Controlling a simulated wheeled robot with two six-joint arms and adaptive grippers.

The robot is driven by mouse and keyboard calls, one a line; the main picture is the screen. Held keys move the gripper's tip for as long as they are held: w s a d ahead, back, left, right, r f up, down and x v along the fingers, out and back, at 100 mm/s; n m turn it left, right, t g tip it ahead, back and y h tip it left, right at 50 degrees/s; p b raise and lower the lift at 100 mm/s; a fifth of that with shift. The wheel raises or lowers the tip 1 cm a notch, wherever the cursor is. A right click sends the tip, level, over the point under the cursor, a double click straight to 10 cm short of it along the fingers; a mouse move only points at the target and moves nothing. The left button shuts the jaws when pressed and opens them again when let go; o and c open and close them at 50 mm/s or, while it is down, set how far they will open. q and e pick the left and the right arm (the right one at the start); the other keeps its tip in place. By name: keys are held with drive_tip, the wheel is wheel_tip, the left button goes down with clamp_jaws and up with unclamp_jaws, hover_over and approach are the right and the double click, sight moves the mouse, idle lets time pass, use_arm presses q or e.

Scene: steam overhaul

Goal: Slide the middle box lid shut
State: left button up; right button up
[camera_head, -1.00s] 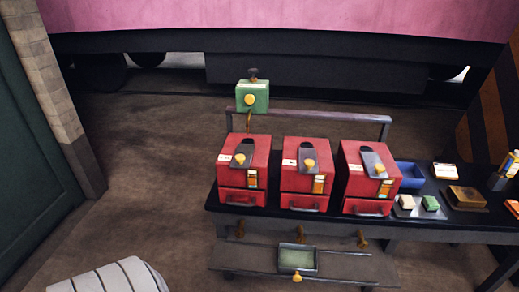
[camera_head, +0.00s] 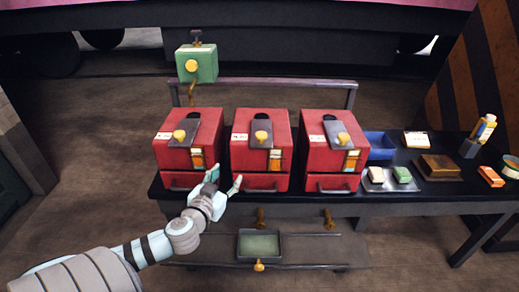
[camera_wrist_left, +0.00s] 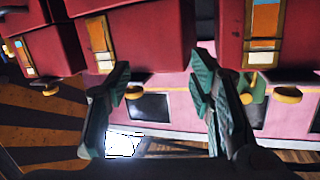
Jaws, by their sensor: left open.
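Three red boxes stand in a row on the dark bench. The middle box (camera_head: 247,162) has a dark grey lid (camera_head: 259,130) on its top with a yellow knob (camera_head: 261,136). A dark opening (camera_head: 272,116) shows behind the lid. My left gripper (camera_head: 224,178) is open and empty, in front of the gap between the left and middle boxes, low near their drawers and below the knob. In the left wrist view the gripper's fingers (camera_wrist_left: 162,88) are spread, with red boxes and yellow knobs beyond them. My right gripper is out of view.
The left box (camera_head: 208,128) and right box (camera_head: 310,150) flank the middle one. A green box (camera_head: 207,65) stands behind on a rail. A blue bin (camera_head: 380,146) and a tray of blocks (camera_head: 388,184) are to the right. A shallow tray (camera_head: 243,247) sits on the lower shelf.

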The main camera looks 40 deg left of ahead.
sight(259, 137)
use_arm(q)
drive_tip(key=w+d+r+t+h, duration=0.1)
drive_tip(key=w+d+r+t, duration=0.1)
drive_tip(key=d+r, duration=0.4)
drive_tip(key=x, duration=0.4)
drive_tip(key=a+r+b+x, duration=0.1)
drive_tip(key=x, duration=0.4)
drive_tip(key=b+x, duration=0.1)
drive_tip(key=x, duration=0.4)
drive_tip(key=shift+s+a+r, duration=0.2)
drive_tip(key=shift+r, duration=0.05)
drive_tip(key=shift+w, duration=0.1)
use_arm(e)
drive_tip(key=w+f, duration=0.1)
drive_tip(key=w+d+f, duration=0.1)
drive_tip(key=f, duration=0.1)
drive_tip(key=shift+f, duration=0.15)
use_arm(q)
clamp_jaws()
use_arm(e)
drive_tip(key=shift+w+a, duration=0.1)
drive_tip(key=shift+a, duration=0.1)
